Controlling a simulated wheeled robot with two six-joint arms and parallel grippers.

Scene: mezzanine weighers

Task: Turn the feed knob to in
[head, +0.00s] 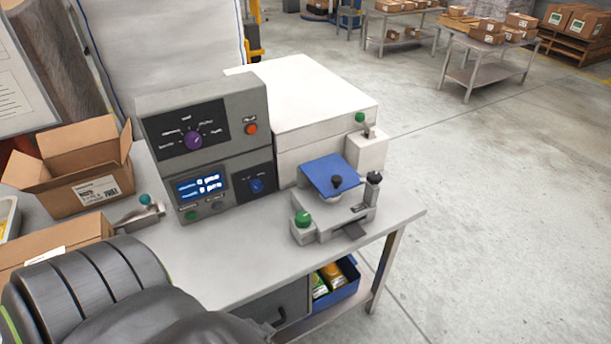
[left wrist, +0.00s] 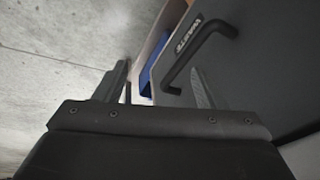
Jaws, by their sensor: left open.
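A grey two-tier control box stands on the bench. Its upper panel bears a purple knob (head: 193,140) among several small labels. Its lower panel bears a blue knob (head: 257,186) with small marks above it, right of a lit blue display (head: 200,186). The labels are too small to read, so I cannot tell which is the feed knob or where either points. My left gripper (left wrist: 160,82) is open and empty in the left wrist view, close to a dark drawer front (left wrist: 262,70) with a black handle (left wrist: 195,52). My right gripper is not in view.
Right of the box stand a white machine (head: 325,105) and a small weigher with a blue plate (head: 330,173). An orange-red button (head: 251,129) is beside the purple knob. Open cartons (head: 95,190) stand left. A blue bin (head: 338,290) sits under the bench (head: 240,245).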

